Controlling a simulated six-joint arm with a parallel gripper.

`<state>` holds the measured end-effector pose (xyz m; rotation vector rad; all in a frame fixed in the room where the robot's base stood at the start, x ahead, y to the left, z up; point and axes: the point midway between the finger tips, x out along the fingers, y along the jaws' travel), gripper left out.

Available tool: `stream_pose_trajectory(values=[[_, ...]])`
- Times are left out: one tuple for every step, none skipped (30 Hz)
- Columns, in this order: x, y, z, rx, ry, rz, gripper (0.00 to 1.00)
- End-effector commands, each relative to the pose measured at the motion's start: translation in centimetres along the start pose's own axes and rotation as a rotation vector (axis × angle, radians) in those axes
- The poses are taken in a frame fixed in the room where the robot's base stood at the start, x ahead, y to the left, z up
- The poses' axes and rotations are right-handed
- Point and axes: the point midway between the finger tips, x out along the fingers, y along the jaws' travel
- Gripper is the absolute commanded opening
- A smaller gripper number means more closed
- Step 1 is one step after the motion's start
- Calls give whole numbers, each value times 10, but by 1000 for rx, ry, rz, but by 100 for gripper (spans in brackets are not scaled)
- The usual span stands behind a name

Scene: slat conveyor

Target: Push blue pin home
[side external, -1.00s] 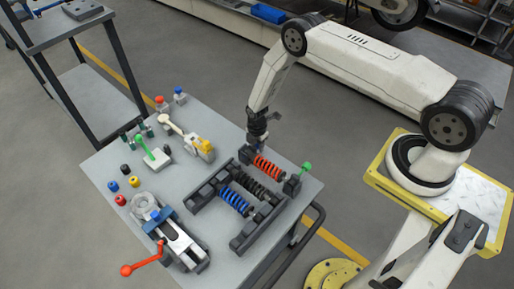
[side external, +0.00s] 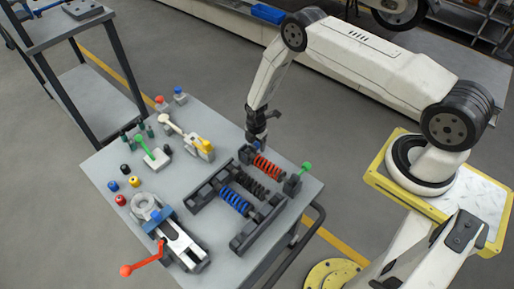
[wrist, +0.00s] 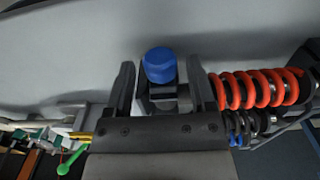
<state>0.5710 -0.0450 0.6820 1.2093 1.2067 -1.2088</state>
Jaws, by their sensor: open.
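The blue pin (wrist: 160,66) shows its round blue head on a dark block in the wrist view. In the side view it is a small blue spot (side external: 257,146) just under my gripper (side external: 256,139). In the wrist view my gripper (wrist: 160,88) is open, with one dark finger on each side of the pin. A gap shows at the left finger; the right finger is closer, and I cannot tell if it touches. How deep the pin sits in the block is hidden.
A red spring (side external: 268,166) lies right beside the pin's block. A black spring (side external: 252,183) and a blue spring (side external: 235,201) lie in the dark rack. A green-knobbed part (side external: 298,179) stands at the table's right. A red-handled vise (side external: 178,240) stands at the front.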

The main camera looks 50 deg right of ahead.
Motion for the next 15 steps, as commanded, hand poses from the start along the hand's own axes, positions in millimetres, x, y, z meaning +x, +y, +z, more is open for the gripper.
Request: stream_pose_trajectory(values=[[-5,0,0,0,0,1,71],[-8,1,0,0,0,1,71],[-11,0,0,0,0,0,71],[-13,0,0,0,0,0,71],[-16,0,0,0,0,1,71],[-20,0,0,0,0,1,71],[-22,0,0,0,0,0,71],[-24,0,0,0,0,0,71],[-28,0,0,0,0,1,71],[-30,0,0,0,0,1,71],[-33,0,0,0,0,0,71],[-36,0,0,0,0,0,71],[-39,0,0,0,0,1,71],[-42,0,0,0,0,1,71],[-45,0,0,0,0,0,71]])
